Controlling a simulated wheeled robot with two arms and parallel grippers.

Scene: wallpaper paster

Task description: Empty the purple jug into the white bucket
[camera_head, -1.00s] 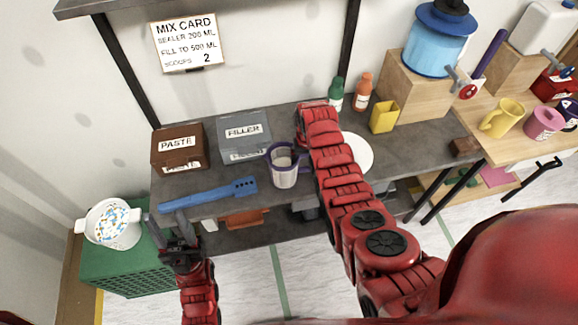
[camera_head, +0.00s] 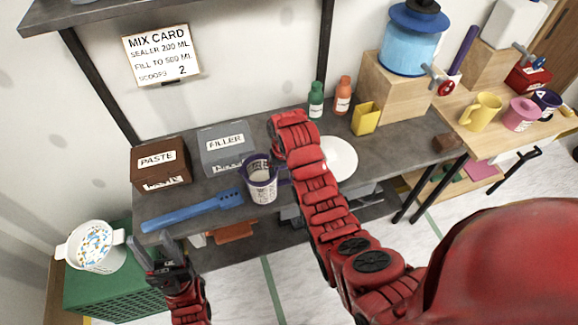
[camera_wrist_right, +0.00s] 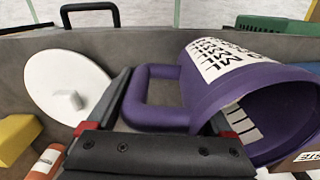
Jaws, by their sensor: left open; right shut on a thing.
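The purple jug (camera_head: 262,190) is at the front of the grey bench, right of the blue paddle. Its purple handle and white printed label also show in the wrist view (camera_wrist_right: 240,75). My right gripper (camera_wrist_right: 172,112) is shut on the handle; in the head view my right arm partly covers it. I cannot tell whether the jug's base touches the bench, nor see its contents clearly. The white bucket (camera_head: 113,259), speckled blue and orange on top, stands on the green crate (camera_head: 100,295) at the far left. My left gripper (camera_head: 150,243) is open and empty, right of the bucket.
On the bench are the blue paddle (camera_head: 190,212), the brown paste box (camera_head: 160,164), the grey filler box (camera_head: 226,150), a white plate (camera_head: 340,155), two bottles and a yellow container (camera_head: 366,119). The right table holds several mugs. A gap separates bucket and bench.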

